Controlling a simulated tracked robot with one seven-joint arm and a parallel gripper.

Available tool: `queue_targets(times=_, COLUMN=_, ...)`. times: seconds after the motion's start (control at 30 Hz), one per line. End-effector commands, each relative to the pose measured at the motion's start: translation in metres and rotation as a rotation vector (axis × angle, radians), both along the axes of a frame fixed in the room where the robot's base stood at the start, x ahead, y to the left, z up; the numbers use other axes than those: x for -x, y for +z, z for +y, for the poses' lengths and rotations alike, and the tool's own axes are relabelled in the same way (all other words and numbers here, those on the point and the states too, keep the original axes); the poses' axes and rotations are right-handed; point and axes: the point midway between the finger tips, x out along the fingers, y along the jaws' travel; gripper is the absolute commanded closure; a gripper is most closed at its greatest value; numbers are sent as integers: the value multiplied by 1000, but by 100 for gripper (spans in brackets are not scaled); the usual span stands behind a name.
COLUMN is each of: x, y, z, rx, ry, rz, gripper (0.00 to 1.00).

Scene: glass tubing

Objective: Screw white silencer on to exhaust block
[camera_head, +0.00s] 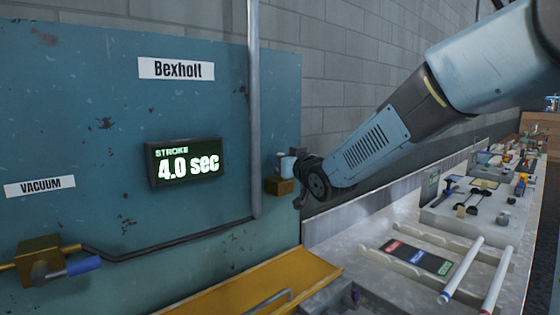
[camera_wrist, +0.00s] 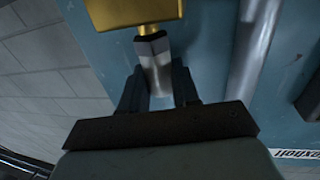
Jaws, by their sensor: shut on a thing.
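The brass exhaust block (camera_head: 280,187) sticks out near the right edge of the blue panel. It also shows at the top of the wrist view (camera_wrist: 130,10). The white silencer (camera_head: 288,165) is upright directly above the block in the head view. In the wrist view the silencer (camera_wrist: 154,62) sits between the two dark fingers of my gripper (camera_wrist: 157,82), which is shut on it. A narrow brass neck joins the silencer's end to the block in that view. I cannot tell how deep the thread sits. The far side of the silencer is hidden.
A grey vertical pipe (camera_head: 254,110) runs down the panel just left of the block. A yellow tray (camera_head: 270,285) lies below. A bench (camera_head: 390,220) with tubes and several tools extends to the right. A brass vacuum fitting (camera_head: 40,260) is at lower left.

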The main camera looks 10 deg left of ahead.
Motion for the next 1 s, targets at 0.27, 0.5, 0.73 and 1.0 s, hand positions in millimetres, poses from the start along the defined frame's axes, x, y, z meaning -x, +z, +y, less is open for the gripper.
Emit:
queue_targets(times=0.27, x=-1, y=1, z=-2, rx=-1, ry=-3, rz=-2, gripper=47)
queue_targets(times=0.5, x=-1, y=0, z=-1, rx=-1, ry=-1, rz=-1, gripper=44)
queue_targets(times=0.73, x=-2, y=1, z=-2, rx=-2, ry=55, rz=-6, gripper=44)
queue_targets(times=1.0, x=-2, y=1, z=-2, rx=-2, ry=167, rz=-5, gripper=44)
